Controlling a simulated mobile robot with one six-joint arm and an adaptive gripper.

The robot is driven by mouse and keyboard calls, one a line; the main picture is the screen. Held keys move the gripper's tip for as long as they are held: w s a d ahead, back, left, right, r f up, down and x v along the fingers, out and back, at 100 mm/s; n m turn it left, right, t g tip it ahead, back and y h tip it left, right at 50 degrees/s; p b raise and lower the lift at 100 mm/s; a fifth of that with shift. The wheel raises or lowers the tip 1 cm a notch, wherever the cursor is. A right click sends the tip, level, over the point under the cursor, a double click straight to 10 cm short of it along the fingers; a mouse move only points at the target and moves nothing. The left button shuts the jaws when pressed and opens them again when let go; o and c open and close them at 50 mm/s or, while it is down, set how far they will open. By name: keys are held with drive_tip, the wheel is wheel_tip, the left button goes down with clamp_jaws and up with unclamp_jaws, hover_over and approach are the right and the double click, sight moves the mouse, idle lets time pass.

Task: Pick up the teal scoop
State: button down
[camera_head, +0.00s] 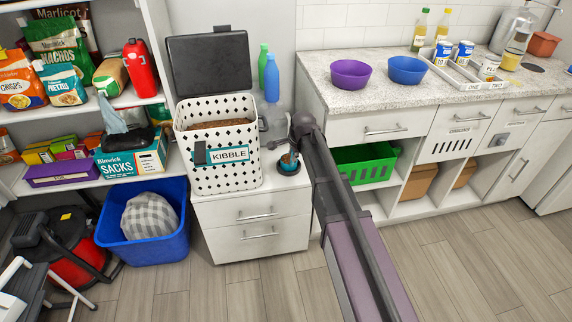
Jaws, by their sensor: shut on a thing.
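The teal scoop (289,164) is small in view at the right of the kibble bin, low over a dark round dish on the white cabinet top. Something brown shows in or beside it. My gripper (291,152) comes down on it from above and is shut on it. My wrist and arm hide part of the scoop, and I cannot tell whether it touches the dish. The white kibble bin (218,172) with black diamonds is open and holds brown kibble (215,126).
Green (264,57) and blue (272,78) bottles stand behind the bin. The bin's dark lid (208,62) stands raised at the back. A counter with purple (351,74) and blue (407,70) bowls is at the right. A blue tub (135,252) stands on the floor at left.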

drive_tip(key=shift+r, duration=0.15)
wheel_tip(320, 180, up, 4)
drive_tip(key=p, duration=0.4)
drive_tip(key=s+d+p, duration=0.1)
drive_tip(key=s+d, duration=0.3)
drive_tip(key=s, duration=1.1)
drive_tip(key=shift+s+r, duration=0.2)
drive_tip(key=shift+r, duration=0.15)
drive_tip(key=shift+d, duration=0.1)
drive_tip(key=shift+r, duration=0.15)
wheel_tip(320, 180, up, 15)
drive_tip(key=p, duration=1.5)
drive_tip(key=shift+w+f, duration=0.2)
drive_tip(key=shift+s, duration=0.1)
